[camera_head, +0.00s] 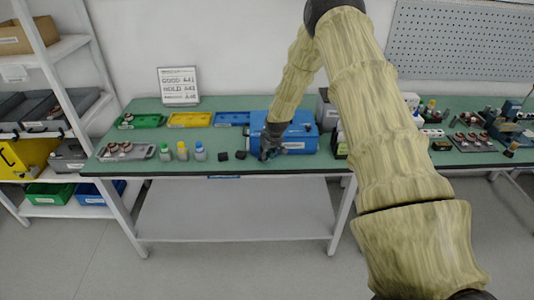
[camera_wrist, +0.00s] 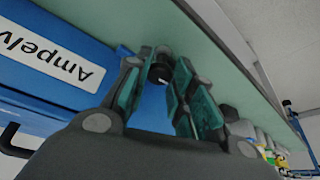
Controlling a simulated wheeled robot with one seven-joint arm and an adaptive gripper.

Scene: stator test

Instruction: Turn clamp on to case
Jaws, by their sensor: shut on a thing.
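In the wrist view the case (camera_wrist: 30,98) fills the left, with a white label starting "Ampelv". My gripper (camera_head: 268,153) is low at the front left of the case. In the wrist view its green-padded fingers (camera_wrist: 160,80) are shut on a small dark round part (camera_wrist: 160,70), which looks like the clamp's knob. The fingers hide much of this part. I cannot tell whether it touches the case.
Two small black blocks (camera_head: 232,155) and several small bottles (camera_head: 182,151) stand left of my gripper along the bench's front edge. Green, yellow and blue trays (camera_head: 190,119) lie behind. A sign (camera_head: 178,86) stands at the back. Grey boxes stand right of the case.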

